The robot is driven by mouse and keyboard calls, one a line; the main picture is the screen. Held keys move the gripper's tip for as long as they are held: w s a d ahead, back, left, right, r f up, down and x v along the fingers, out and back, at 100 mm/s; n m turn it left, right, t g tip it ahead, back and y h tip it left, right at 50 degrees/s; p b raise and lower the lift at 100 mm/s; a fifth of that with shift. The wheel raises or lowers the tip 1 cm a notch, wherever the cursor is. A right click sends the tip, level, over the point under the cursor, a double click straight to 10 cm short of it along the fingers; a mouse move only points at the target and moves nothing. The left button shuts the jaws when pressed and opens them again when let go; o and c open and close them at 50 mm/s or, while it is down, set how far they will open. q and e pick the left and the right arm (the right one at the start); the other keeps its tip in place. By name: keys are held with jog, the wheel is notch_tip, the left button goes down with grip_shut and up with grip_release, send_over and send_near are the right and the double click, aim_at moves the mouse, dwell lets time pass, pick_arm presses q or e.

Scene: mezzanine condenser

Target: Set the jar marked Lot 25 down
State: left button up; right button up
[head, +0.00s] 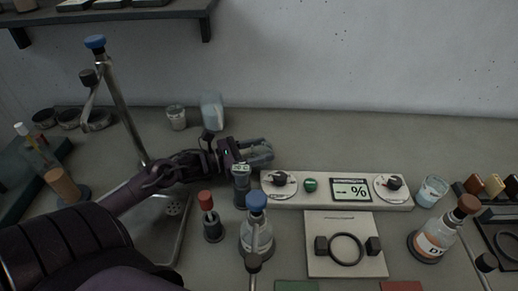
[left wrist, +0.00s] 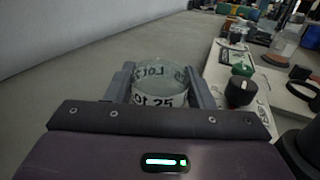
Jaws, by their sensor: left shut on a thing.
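My left gripper (head: 257,153) is shut on the jar, behind the left end of the white panel. In the left wrist view, the clear round jar marked Lot 25 (left wrist: 158,98) sits between the two grey fingers, its white label with black print facing the camera. In the head view the fingers and wrist largely hide the jar. I cannot tell whether its base touches the bench (head: 330,145). My right gripper is not in view.
The white panel (head: 325,203) with knobs and a % display lies close to my gripper. Blue-capped (head: 256,230) and brown-capped (head: 437,232) bottles stand in front. A glass beaker (head: 176,117) stands behind my wrist.

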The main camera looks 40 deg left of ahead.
pick_arm(q)
jog(key=shift+f, duration=0.1)
jog(key=o, duration=1.1)
